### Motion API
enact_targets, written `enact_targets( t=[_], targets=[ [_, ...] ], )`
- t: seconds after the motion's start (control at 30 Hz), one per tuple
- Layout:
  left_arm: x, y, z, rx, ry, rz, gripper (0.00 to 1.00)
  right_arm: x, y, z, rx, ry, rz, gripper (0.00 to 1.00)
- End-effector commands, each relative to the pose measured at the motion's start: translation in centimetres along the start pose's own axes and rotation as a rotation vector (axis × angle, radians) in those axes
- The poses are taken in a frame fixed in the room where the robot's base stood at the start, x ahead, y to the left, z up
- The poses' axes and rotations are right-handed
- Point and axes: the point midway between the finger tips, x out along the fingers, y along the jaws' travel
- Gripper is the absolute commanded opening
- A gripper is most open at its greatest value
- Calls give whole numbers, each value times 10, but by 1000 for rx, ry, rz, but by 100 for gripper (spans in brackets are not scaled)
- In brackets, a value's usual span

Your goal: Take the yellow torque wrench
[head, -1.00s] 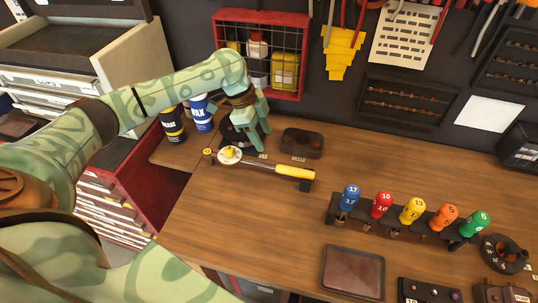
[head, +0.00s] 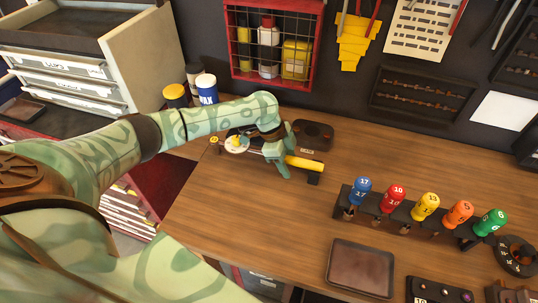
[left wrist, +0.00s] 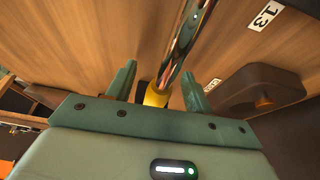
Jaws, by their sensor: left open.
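The yellow torque wrench lies on the wooden workbench, its yellow handle (head: 304,163) pointing right and its round dial head at the left. My left gripper (head: 279,168) is over the middle of the wrench, beside the handle, and hides part of the shaft. In the left wrist view the chrome shaft of the torque wrench (left wrist: 183,45) runs between the two spread fingers of my left gripper (left wrist: 158,88), with a yellow part near the palm. The gripper is open; I cannot tell whether a finger touches the wrench. My right gripper is not in view.
A dark holder (head: 313,134) sits just behind the wrench. A rack (head: 408,216) of numbered, coloured-handle tools stands to the right, with a brown tray (head: 360,268) in front. A red wire cabinet (head: 270,45) hangs behind. The bench's front left is clear.

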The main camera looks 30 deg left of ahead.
Motion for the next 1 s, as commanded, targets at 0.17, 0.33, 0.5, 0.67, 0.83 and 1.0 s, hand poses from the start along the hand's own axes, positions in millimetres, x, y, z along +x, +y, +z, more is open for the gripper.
enact_targets(
  t=[0.17,0.33,0.5,0.67,0.83,1.0],
  targets=[
    [9,0,0,0,-1,-1,52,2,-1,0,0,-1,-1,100],
    [8,0,0,0,0,-1,41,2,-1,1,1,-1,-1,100],
    [8,0,0,0,0,-1,0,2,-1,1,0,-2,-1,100],
    [7,-1,0,1,1,-3,0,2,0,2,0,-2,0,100],
    [4,-1,-2,2,1,-3,0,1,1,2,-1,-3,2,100],
    [-11,-1,-8,3,3,-5,0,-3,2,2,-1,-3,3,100]
  ],
)
